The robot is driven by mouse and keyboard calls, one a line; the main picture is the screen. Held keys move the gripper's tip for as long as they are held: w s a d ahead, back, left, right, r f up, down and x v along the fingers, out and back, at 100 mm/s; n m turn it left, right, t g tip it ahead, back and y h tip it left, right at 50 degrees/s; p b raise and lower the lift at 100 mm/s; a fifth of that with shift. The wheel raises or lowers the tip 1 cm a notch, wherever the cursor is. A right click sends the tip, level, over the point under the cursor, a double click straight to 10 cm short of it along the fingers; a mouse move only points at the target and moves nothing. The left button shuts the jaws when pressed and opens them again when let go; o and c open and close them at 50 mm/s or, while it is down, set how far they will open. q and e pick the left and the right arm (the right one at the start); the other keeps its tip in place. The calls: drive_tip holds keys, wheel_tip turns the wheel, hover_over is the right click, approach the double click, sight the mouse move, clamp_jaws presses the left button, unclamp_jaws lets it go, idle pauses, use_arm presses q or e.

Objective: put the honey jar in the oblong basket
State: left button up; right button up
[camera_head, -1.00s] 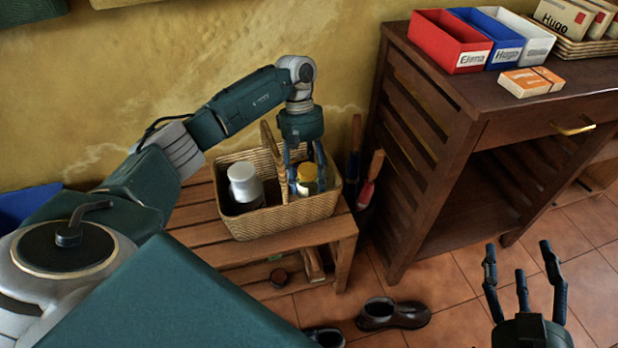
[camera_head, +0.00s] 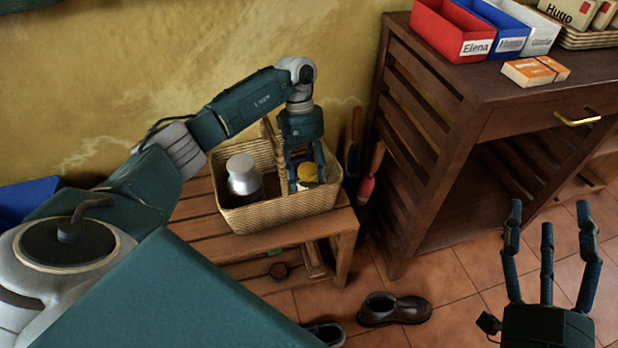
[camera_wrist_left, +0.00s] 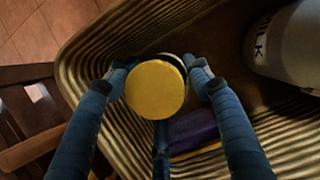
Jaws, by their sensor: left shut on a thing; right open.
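The jar's body is mostly hidden below the lid. My right gripper (camera_head: 548,240) is open and empty over the tiled floor at the lower right.
A milk can (camera_head: 242,176) stands in the basket's left part; it also shows in the left wrist view (camera_wrist_left: 290,50). A purple item (camera_wrist_left: 195,128) lies beside the jar. The basket handle (camera_head: 268,140) rises beside my left gripper. A wooden cabinet (camera_head: 440,130) stands to the right.

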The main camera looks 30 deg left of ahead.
idle(0.3)
use_arm(q)
drive_tip(key=o, duration=1.4)
drive_tip(key=v, duration=1.2)
